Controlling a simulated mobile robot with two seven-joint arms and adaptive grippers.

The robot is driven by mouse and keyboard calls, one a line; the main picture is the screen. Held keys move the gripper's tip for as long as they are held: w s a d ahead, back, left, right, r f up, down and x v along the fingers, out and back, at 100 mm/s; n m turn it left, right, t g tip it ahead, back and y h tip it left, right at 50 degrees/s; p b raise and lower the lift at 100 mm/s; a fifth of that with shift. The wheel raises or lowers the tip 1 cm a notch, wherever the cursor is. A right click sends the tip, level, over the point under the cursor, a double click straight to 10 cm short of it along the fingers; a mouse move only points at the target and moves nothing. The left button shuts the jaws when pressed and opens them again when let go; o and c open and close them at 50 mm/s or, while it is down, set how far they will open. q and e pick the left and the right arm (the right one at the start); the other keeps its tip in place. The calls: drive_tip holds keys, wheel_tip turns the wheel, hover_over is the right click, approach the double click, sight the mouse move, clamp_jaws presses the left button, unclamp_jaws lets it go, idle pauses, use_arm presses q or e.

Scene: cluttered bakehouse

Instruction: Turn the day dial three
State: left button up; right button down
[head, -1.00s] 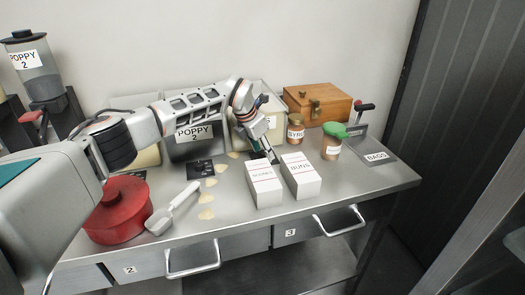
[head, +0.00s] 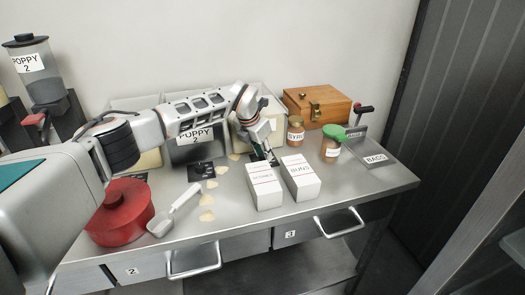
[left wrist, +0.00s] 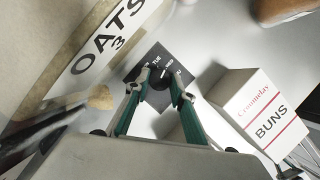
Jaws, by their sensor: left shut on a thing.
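The day dial three is a dark square plate (left wrist: 148,57) with white day names and a round black knob (left wrist: 161,75) at its middle, in the left wrist view. It lies by the bin marked OATS 3 (left wrist: 85,62). My left gripper (left wrist: 159,82) has its two green-padded fingers on either side of the knob and is shut on it. In the head view my left gripper (head: 268,154) reaches down behind the two white boxes, and the arm and boxes hide most of this dial. My right gripper is not in view.
White boxes marked SCONES (head: 264,187) and BUNS (head: 300,178) stand close in front of the gripper. Another dark dial plate (head: 201,171) lies left, near a scoop (head: 176,208) and red pot (head: 120,212). Jars (head: 296,130) and a wooden box (head: 318,105) stand right.

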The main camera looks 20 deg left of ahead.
use_arm(q)
drive_tip(key=shift+d+r+n+y+p, duration=0.15)
drive_tip(key=shift+n+y+p, duration=0.4)
drive_tip(key=shift+n, duration=1.35)
drive_tip(key=shift+n+y, duration=0.55)
drive_tip(key=shift+n, duration=0.85)
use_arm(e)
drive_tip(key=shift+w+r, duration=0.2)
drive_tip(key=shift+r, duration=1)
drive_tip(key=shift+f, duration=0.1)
use_arm(q)
drive_tip(key=o, duration=1.1)
